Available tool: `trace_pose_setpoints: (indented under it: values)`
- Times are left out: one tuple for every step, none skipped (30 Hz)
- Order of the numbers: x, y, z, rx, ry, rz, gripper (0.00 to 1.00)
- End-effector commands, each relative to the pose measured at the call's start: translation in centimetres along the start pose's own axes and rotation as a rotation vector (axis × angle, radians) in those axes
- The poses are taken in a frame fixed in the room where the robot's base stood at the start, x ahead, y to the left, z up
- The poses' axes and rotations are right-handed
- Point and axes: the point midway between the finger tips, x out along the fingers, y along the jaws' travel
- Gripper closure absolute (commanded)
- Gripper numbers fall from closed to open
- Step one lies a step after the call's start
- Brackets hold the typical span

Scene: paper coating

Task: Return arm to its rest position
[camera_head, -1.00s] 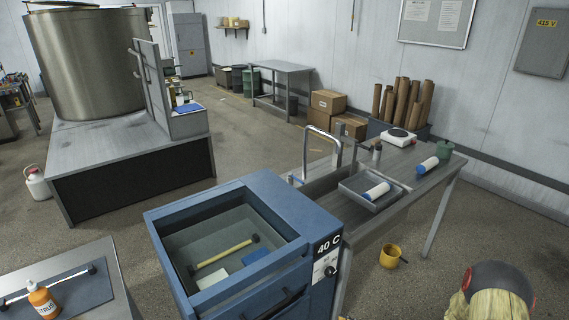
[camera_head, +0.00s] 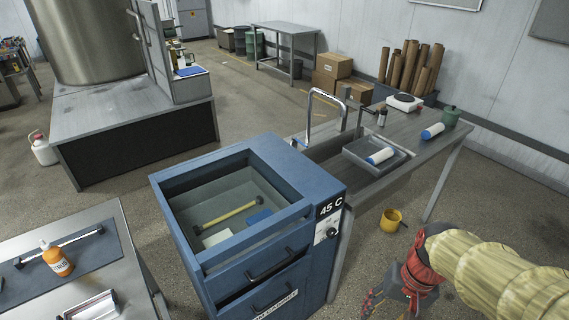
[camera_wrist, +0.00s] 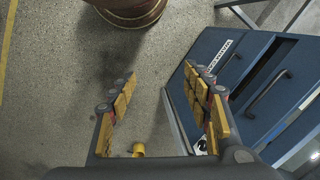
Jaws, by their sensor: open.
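My gripper (camera_head: 385,300) hangs at the lower right of the head view, below my arm in its cream sleeve. It points down over open floor, to the right of the blue heated cabinet (camera_head: 262,262). Nothing is held. The blue cabinet (camera_wrist: 235,75) with its drawer handles stands close to the right finger in that view; I cannot tell the exact gap.
The sink table (camera_head: 425,150) is behind my arm. A yellow cup (camera_head: 391,220) is on the floor. A metal table (camera_head: 125,265) holds an orange bottle (camera_head: 57,262).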

Motion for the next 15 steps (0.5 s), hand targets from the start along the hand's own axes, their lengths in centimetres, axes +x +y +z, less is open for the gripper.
trace_pose_setpoints:
  values:
    - [-1.6, -0.1, 0.2, -0.056, 0.063, 0.025, 0.51]
    - [-2.5, -0.1, 0.3, -0.086, 0.099, 0.040, 0.51]
    - [-3.6, -0.1, 0.6, -0.123, 0.144, 0.057, 0.51]
    - [-4.5, -0.2, 0.7, -0.151, 0.178, 0.070, 0.51]
    - [-5.4, -0.3, 1.0, -0.175, 0.210, 0.079, 0.51]
    - [-6.5, -0.5, 1.3, -0.206, 0.253, 0.088, 0.51]
    - [-7.3, -0.7, 1.6, -0.226, 0.283, 0.091, 0.51]
    - [-8.1, -1.0, 1.8, -0.244, 0.312, 0.093, 0.51]
    - [-9.2, -1.5, 2.1, -0.265, 0.351, 0.088, 0.51]
    - [-9.9, -1.8, 2.4, -0.277, 0.377, 0.082, 0.51]
    - [-10.6, -2.2, 2.6, -0.290, 0.401, 0.076, 0.51]
    - [-11.5, -2.7, 2.9, -0.304, 0.432, 0.068, 0.51]
    - [-12.1, -3.0, 3.0, -0.315, 0.452, 0.063, 0.51]
    - [-12.6, -3.3, 3.1, -0.324, 0.469, 0.058, 0.51]
    - [-13.1, -3.6, 3.3, -0.335, 0.485, 0.052, 0.51]
